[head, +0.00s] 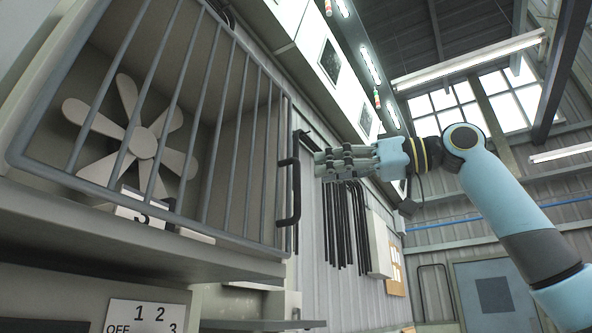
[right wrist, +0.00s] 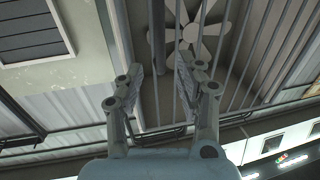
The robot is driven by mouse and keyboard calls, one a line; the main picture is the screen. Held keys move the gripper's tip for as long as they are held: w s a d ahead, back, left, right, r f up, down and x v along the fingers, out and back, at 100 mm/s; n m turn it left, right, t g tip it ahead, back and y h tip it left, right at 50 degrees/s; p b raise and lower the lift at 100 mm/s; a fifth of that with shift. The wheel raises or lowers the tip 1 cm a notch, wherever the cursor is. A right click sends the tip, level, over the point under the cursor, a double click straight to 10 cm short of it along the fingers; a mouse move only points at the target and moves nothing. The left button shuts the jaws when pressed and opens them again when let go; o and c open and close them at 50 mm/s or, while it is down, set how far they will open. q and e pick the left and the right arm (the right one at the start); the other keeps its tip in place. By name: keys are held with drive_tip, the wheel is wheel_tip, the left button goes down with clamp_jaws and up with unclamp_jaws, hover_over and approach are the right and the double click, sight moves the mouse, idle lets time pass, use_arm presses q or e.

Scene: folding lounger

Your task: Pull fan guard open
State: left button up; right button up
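The fan guard (head: 216,130) is a grey frame of bars across the recess that holds a pale fan (head: 142,142). It appears shut over the recess. A black bar handle (head: 296,192) stands upright on the guard's right edge. My right gripper (head: 320,163) comes in from the right, just right of the handle, fingers pointing at it; I cannot tell whether they touch. In the right wrist view, its two fingers (right wrist: 160,68) are spread apart, with the fan (right wrist: 190,35) and guard bars (right wrist: 243,50) beyond. My left gripper is not in view.
A switch plate (head: 145,315) marked OFF, 1, 2, 3 is below the guard. A grey ledge (head: 110,238) runs under it. Several dark rods (head: 345,225) hang on the wall behind my right gripper. Open space lies right of the guard.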

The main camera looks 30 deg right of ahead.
sight(297, 211)
drive_tip(key=shift+p+x, duration=1.15)
drive_tip(key=shift+x, duration=2.2)
drive_tip(key=shift+c, duration=0.2)
clamp_jaws()
